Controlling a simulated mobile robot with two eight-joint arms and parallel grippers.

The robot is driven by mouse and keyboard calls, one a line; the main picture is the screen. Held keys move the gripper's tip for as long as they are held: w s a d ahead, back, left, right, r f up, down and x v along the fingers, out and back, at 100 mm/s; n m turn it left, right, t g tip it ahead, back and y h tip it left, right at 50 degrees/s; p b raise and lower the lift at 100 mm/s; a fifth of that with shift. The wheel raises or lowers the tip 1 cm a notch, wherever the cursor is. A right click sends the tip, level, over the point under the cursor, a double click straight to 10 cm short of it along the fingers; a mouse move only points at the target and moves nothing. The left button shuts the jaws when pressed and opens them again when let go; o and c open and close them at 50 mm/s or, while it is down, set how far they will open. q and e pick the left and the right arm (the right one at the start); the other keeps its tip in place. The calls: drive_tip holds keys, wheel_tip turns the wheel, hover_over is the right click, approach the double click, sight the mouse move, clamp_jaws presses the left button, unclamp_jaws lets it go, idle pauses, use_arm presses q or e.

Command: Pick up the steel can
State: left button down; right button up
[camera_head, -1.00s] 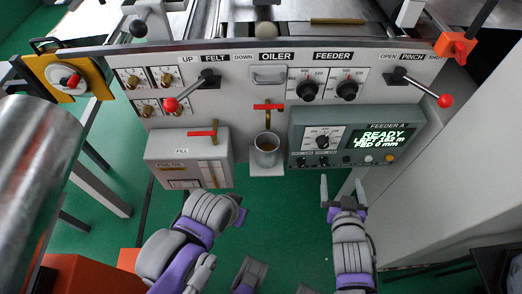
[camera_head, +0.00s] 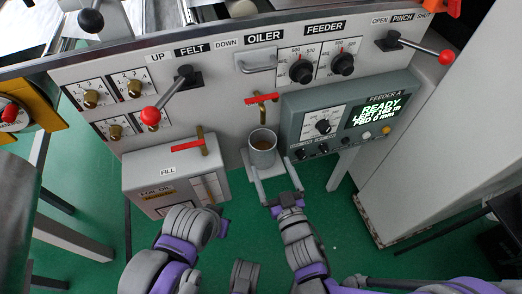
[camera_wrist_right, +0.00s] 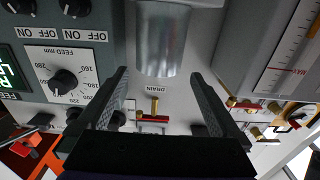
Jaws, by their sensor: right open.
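My right gripper (camera_head: 274,182) is open and empty, just in front of and slightly below the can in the head view. In the right wrist view the can (camera_wrist_right: 158,45) sits ahead between the two spread fingers of my right gripper (camera_wrist_right: 159,74), near their tips. The fingers look apart from the can. My left arm shows at lower left, but I cannot make out its gripper jaws.
The drain tap (camera_head: 262,99) is just above the can. The grey-green feeder box (camera_head: 345,118) is close on the right. The FILL box (camera_head: 165,179) with its red tap stands on the left. Open green floor (camera_head: 330,215) lies below.

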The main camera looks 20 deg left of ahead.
sight(267, 154)
drive_tip(key=x, duration=0.4)
drive_tip(key=shift+f+x, duration=0.2)
drive_tip(key=shift+x, duration=1.15)
drive_tip(key=shift+f+x, duration=0.15)
drive_tip(key=shift+x, duration=1.25)
drive_tip(key=c, duration=1.4)
drive_tip(key=shift+r, duration=0.15)
